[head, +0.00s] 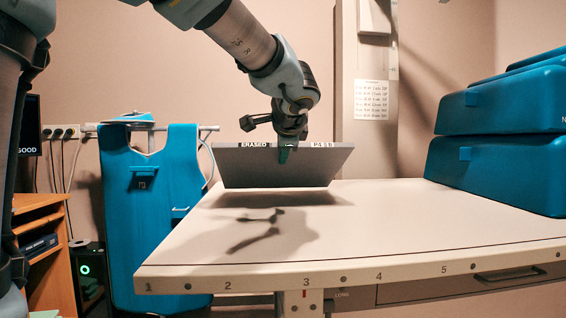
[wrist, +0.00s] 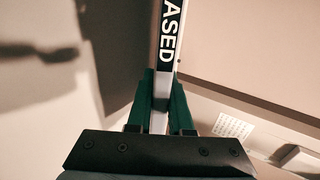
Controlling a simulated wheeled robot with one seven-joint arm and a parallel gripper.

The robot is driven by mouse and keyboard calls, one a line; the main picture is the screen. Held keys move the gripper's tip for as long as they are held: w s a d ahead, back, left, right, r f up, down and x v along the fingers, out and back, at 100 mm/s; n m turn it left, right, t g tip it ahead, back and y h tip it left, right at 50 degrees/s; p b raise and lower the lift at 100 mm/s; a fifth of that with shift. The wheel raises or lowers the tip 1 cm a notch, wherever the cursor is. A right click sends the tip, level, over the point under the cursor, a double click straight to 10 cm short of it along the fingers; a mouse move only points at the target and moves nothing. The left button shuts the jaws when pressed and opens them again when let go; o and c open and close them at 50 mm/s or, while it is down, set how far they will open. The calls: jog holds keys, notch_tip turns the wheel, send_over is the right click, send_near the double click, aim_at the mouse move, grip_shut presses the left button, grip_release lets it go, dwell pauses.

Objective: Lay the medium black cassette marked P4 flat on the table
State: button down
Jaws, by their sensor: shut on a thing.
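The dark grey-black cassette (head: 280,170) carries a label reading ERASED and another that seems to begin with P4 along its upper edge. My gripper (head: 287,153) is shut on that upper edge near its middle. The cassette hangs tilted, its broad face toward the head camera, above the far left part of the pale table (head: 400,225). A shadow lies beneath it, and its lower edge appears clear of the top. In the wrist view, the green fingers of my gripper (wrist: 163,100) pinch the cassette's edge (wrist: 166,45), beside the letters ASED.
Blue padded blocks (head: 500,150) are stacked at the table's right end. A blue apron (head: 150,210) hangs on a rail left of the table. The table's middle and front are clear. A wooden desk (head: 45,235) stands at far left.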

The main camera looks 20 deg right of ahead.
jog(key=shift+s+a+f+t+b, duration=0.1)
jog(key=shift+s+f+t+b, duration=0.35)
jog(key=shift+b, duration=1.2)
jog(key=shift+s+a+f+b, duration=0.1)
jog(key=shift+f+b, duration=0.65)
jog(key=shift+b, duration=0.95)
jog(key=shift+s+f+t+b, duration=0.25)
jog(key=shift+f+b, duration=0.35)
jog(key=shift+b, duration=1.05)
jog(key=b, duration=0.2)
jog(key=shift+s+a+f+t+h+b, duration=0.1)
jog(key=shift+s+f+t+h+b, duration=0.2)
jog(key=shift+f+b, duration=0.1)
jog(key=shift+c, duration=2)
grip_release()
jog(key=shift+s+a, duration=0.1)
jog(key=shift+s, duration=0.05)
jog(key=shift+b+v, duration=0.35)
jog(key=shift+v, duration=2.05)
